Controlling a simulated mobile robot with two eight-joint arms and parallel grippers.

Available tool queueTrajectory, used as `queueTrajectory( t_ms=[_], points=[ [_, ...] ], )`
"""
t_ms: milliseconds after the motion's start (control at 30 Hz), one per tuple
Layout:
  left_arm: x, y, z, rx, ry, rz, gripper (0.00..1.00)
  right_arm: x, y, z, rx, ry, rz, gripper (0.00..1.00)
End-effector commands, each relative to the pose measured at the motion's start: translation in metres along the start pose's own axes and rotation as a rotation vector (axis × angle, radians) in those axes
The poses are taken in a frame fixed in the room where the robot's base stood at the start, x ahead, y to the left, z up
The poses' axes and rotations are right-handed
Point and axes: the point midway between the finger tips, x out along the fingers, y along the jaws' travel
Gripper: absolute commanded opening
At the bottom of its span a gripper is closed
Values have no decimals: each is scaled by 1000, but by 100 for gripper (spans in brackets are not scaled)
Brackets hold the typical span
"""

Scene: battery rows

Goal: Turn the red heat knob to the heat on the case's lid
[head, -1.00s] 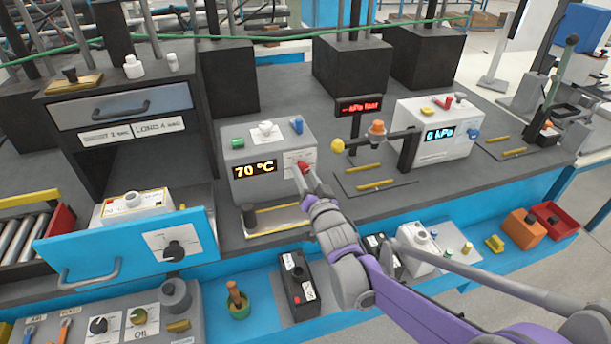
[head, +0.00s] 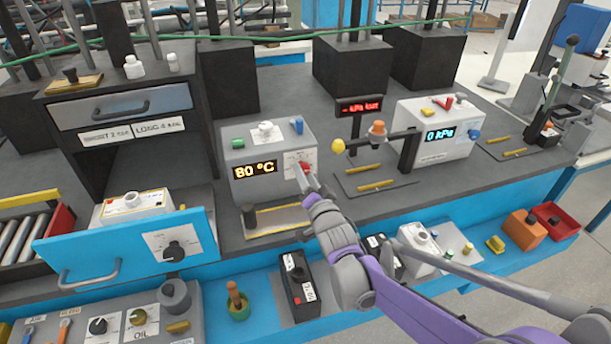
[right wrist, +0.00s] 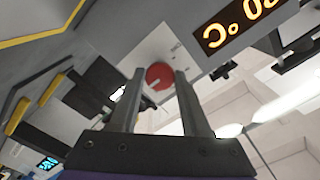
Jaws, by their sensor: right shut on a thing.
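The red heat knob (head: 304,166) is on the front right of a grey heater box (head: 235,200). Its lit display (head: 255,170) reads 80 °C. My right gripper (head: 307,178) is at the knob, shut on it. In the right wrist view the red knob (right wrist: 159,76) sits between my two fingertips (right wrist: 159,88), and part of the display (right wrist: 237,25) shows upside down. My left gripper is not in view.
The blue drawer (head: 95,245) stands open at the left. A black battery (head: 297,285) stands on the blue front ledge. The grey bench between the boxes holds a flat tray.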

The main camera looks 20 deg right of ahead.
Motion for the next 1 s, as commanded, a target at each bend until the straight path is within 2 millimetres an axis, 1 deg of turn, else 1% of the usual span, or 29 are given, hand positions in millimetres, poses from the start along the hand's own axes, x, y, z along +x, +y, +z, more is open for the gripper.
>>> queueTrajectory(
  t_ms=[67,100,167,200,233,500,633,767,1000],
  points=[
    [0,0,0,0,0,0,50,0,0,0,1,0,1,0],
    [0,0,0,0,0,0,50,0,0,0,1,0,0,54],
    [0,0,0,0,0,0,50,0,0,0,1,0,0,65],
    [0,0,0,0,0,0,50,0,0,0,1,0,0,72],
    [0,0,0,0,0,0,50,0,0,0,1,0,0,76],
    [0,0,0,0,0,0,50,0,0,0,0,0,0,76],
    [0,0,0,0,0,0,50,-9,0,0,0,0,0,76],
    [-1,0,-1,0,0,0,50,-30,0,0,0,0,0,76],
    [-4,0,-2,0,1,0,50,-79,0,0,0,0,0,76]
  ],
)
